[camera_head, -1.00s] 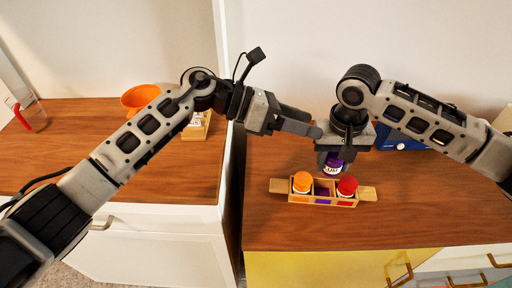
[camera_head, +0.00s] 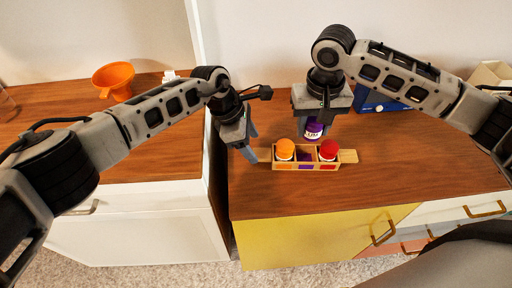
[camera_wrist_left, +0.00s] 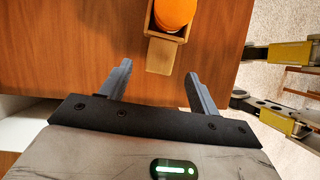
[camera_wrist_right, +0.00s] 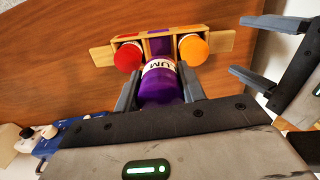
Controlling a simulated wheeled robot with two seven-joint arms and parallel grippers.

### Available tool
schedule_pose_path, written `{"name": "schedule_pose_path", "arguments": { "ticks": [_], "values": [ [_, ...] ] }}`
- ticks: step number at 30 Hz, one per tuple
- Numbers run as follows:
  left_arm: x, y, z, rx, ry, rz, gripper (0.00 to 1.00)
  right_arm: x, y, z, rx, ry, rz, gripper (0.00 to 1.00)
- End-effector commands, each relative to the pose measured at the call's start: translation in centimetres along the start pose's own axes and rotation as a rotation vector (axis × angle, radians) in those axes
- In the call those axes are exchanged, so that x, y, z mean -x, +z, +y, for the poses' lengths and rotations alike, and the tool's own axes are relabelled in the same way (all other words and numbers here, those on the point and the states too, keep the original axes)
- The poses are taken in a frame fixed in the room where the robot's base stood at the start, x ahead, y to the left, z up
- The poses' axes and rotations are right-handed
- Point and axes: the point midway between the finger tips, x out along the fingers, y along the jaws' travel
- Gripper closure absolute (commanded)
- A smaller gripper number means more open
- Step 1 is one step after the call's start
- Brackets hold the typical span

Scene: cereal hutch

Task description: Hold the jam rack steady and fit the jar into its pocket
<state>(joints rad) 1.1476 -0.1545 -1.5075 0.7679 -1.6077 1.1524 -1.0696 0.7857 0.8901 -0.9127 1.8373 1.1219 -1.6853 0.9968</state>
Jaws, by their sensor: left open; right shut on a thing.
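The wooden jam rack (camera_head: 320,166) lies on the right-hand counter, with an end tab at each side. An orange-lidded jar (camera_head: 285,149) sits in its left pocket and a red-lidded jar (camera_head: 328,150) in its right one. The middle pocket (camera_head: 305,157) is empty and shows purple inside. My right gripper (camera_wrist_right: 160,90) is shut on the purple plum jar (camera_wrist_right: 158,84), held above and behind the rack. My left gripper (camera_wrist_left: 158,85) is open, its fingers to either side of the line of the rack's left tab (camera_wrist_left: 161,56), which lies just beyond the fingertips.
A blue box (camera_head: 382,100) stands behind on the right counter. An orange funnel-like bowl (camera_head: 114,80) is on the left counter. A gap separates the two counters. The right counter's front and right are mostly clear.

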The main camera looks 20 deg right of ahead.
Motion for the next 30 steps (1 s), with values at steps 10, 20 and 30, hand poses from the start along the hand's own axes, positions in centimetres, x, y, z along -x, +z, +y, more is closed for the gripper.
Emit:
{"name": "schedule_pose_path", "arguments": {
  "ticks": [10, 20, 30],
  "values": [
    [-3.5, 0.0, 0.0, 0.0, -0.001, -0.001, 0.38, 0.0, 0.0, 0.0, 0.0, 0.0, 0.001, 0.85],
    [-3.7, 0.0, 0.0, 0.0, 0.0, -0.001, 0.38, 0.0, 0.0, 0.0, 0.0, 0.0, 0.001, 0.85],
    [-3.7, 0.0, 0.0, 0.0, 0.0, -0.001, 0.9, 0.0, 0.0, 0.0, 0.0, 0.0, 0.001, 0.85]
  ]
}}
